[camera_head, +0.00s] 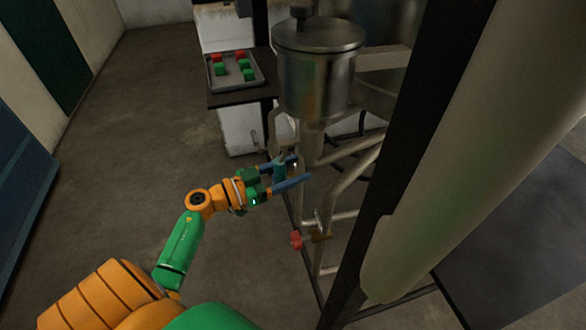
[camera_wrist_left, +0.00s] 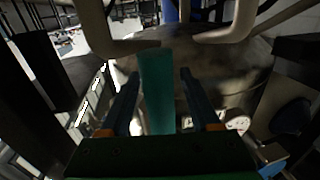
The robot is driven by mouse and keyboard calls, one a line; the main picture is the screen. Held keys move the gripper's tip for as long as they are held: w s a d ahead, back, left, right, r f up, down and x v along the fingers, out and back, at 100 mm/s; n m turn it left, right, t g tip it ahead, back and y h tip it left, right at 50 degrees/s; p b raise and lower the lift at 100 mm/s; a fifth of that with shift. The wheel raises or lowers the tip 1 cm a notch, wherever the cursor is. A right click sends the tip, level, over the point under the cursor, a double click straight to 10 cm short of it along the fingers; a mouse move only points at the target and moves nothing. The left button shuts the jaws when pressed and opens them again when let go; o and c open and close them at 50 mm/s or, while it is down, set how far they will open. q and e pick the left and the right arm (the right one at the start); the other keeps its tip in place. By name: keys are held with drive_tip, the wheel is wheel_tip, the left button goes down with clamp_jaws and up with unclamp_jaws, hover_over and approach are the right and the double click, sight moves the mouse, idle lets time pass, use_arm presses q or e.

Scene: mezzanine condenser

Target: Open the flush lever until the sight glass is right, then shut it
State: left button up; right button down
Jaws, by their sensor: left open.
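My left gripper (camera_head: 301,168) reaches from the left to the pipework below the steel vessel (camera_head: 316,75). Its two blue fingers are open. A teal lever (camera_head: 280,167), seemingly the flush lever, stands between the fingers. In the left wrist view the teal lever (camera_wrist_left: 157,92) rises between the two fingers, with a gap on either side. I cannot make out the sight glass for certain in either view. My right gripper is not in view.
A red valve handle (camera_head: 296,240) sits on the lower pipes. A tray (camera_head: 236,86) with red and green blocks lies on a dark shelf at the back. A dark post (camera_head: 415,150) and a large pale cylinder (camera_head: 470,150) block the right. The floor at left is clear.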

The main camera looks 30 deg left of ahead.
use_arm(q)
drive_tip(key=shift+s, duration=0.1)
clamp_jaws()
idle(1.2)
